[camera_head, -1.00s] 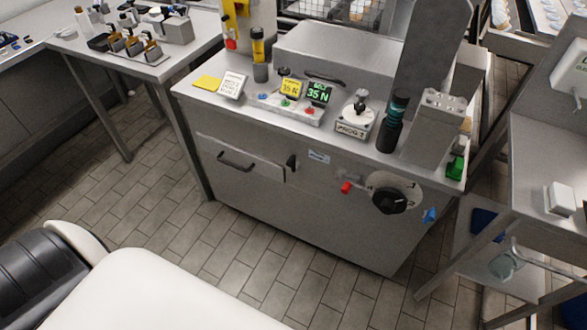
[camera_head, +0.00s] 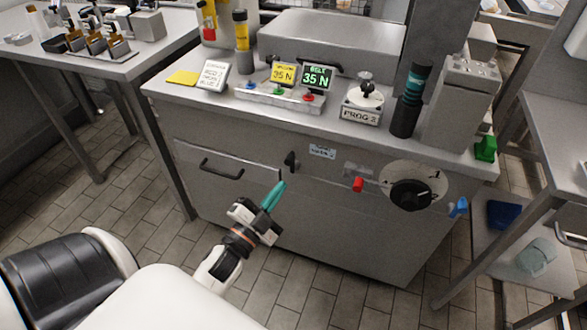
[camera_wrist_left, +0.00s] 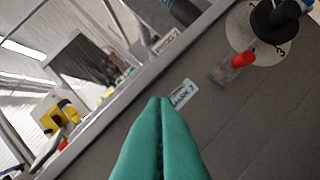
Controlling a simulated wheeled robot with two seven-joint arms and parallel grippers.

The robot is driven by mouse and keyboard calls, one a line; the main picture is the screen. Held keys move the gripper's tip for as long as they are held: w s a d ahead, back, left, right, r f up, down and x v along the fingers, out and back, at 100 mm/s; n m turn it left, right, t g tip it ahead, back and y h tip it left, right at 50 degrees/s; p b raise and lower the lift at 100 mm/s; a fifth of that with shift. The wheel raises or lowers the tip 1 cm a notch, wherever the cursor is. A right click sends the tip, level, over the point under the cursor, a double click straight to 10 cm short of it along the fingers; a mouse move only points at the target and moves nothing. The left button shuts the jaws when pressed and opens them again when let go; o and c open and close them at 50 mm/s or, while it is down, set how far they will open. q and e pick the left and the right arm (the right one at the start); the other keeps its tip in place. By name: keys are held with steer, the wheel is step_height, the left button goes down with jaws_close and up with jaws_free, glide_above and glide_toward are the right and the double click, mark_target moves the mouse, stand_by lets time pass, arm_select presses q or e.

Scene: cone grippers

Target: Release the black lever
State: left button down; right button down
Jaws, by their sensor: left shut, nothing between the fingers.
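A small black lever (camera_head: 291,160) sticks out of the grey machine's front panel, right of the drawer handle and left of a small white label (camera_head: 322,152). My left gripper (camera_head: 277,191) is in front of the panel, just below and left of the lever, its teal fingers pointing up towards it. The fingers are shut and empty. A gap seems to remain between fingertips and lever; contact cannot be told. In the left wrist view the shut fingers (camera_wrist_left: 160,105) point at the panel close to the label (camera_wrist_left: 183,94); I cannot make out the lever there. My right gripper is not in view.
Right of the lever are a red handle (camera_head: 358,184), a black dial knob (camera_head: 411,195) on a pale disc and a blue tab (camera_head: 458,206). The drawer handle (camera_head: 221,170) is to the left. Displays and a button strip (camera_head: 280,95) stand on top. The floor in front is clear.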

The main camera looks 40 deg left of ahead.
mark_target(294, 164)
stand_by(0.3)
